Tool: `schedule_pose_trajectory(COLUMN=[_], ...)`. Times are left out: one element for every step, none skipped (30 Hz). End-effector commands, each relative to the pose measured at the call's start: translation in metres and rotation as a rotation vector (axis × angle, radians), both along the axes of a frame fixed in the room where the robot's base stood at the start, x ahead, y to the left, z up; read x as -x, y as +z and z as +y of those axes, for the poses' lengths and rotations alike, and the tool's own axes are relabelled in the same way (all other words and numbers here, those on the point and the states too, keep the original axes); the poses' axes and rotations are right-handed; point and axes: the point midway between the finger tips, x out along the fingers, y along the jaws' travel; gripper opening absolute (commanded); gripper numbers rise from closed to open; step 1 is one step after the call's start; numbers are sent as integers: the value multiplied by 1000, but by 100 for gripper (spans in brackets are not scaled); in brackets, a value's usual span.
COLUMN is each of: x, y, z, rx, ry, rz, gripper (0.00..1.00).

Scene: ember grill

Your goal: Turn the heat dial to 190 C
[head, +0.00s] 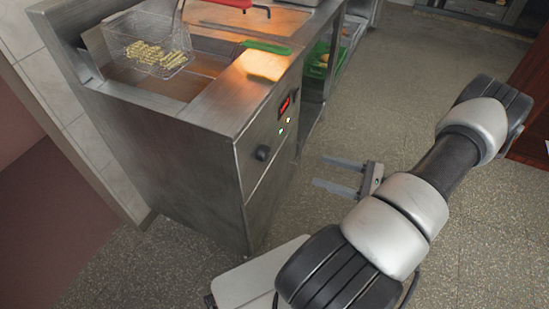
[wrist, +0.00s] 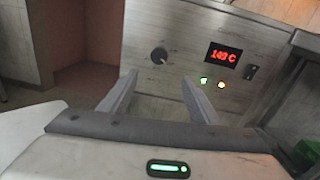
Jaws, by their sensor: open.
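The heat dial (head: 263,153) is a round black knob on the fryer's steel front panel. In the wrist view the dial (wrist: 159,55) lies just beyond and between my fingertips. The red display (wrist: 223,57) to its right seems to read 149 C, the last digit being unclear; it also shows in the head view (head: 285,103). My gripper (head: 320,172) is open and empty, its two fingers pointing at the panel with a gap before the dial. It also shows in the wrist view (wrist: 158,81).
The fryer (head: 170,145) holds a wire basket of fries (head: 150,57) on top. A red handle (head: 228,4) and a green-handled tool (head: 266,47) lie near its rim. The floor (head: 400,75) to the right is clear.

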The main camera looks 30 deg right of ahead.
Motion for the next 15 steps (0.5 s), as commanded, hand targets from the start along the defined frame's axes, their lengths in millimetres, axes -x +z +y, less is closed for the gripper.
schedule_pose_trajectory(x=[-6, -9, -14, -19, -24, -30, -35, -40, -47, -52, -56, -63, -68, -73, -79], y=[1, 1, 0, 0, 0, 0, 0, 0, 0, 0, 0, 0, 0, 0, 0], z=[6, 9, 15, 19, 23, 29, 34, 39, 44, 49, 54, 59, 64, 68, 74], rx=[0, 1, 1, 0, 0, 1, 0, 1, 2, 2, 2, 3, 3, 2, 3], ry=[5, 6, 6, 7, 8, 8, 8, 9, 8, 9, 10, 9, 10, 9, 10], rz=[-1, 0, 1, 0, 0, 1, 2, 1, 1, 1, 2, 2, 1, 1, 2], gripper=[56, 56, 56, 56, 56, 56, 56, 56, 56, 56, 56, 56, 56, 56, 56])
